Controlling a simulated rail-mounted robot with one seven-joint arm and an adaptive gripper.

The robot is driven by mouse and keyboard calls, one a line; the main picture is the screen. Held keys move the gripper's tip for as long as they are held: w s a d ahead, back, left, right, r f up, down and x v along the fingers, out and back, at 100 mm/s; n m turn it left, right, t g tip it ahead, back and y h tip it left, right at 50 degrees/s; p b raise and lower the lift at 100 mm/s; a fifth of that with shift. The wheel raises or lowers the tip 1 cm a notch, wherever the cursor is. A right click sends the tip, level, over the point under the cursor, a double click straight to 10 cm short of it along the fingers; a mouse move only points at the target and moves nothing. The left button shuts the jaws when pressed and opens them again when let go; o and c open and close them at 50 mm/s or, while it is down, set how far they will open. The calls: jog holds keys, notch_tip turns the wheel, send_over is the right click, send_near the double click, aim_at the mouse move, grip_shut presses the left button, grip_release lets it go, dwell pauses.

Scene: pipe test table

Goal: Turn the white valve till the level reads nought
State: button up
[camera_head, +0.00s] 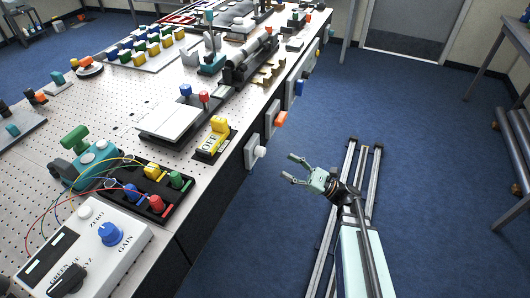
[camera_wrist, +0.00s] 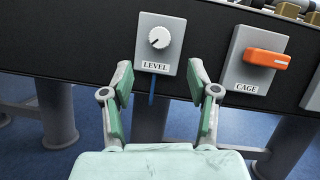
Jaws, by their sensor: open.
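The white valve (camera_wrist: 159,38) is a round knob on a grey plate (camera_wrist: 174,62) labelled LEVEL, on the dark side of the table. A small dark mark shows on the knob's face; I cannot read a level value. In the head view the white valve (camera_head: 262,151) sticks out from the table side. My gripper (camera_head: 288,167) is open and empty, to the right of the valve and apart from it. In the wrist view my gripper (camera_wrist: 160,74) has its fingers spread below the knob, which lies ahead between and above the tips.
An orange handle (camera_wrist: 267,58) on a plate labelled CAGE sits right of the valve. A thin blue strip (camera_wrist: 152,92) hangs under the LEVEL plate. Table legs (camera_wrist: 59,115) stand below. The blue floor (camera_head: 420,140) right of the table is largely clear.

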aim_at(260, 151)
jog(key=p+x, duration=0.1)
jog(key=x, duration=0.8)
jog(key=shift+a, duration=0.25)
grip_shut()
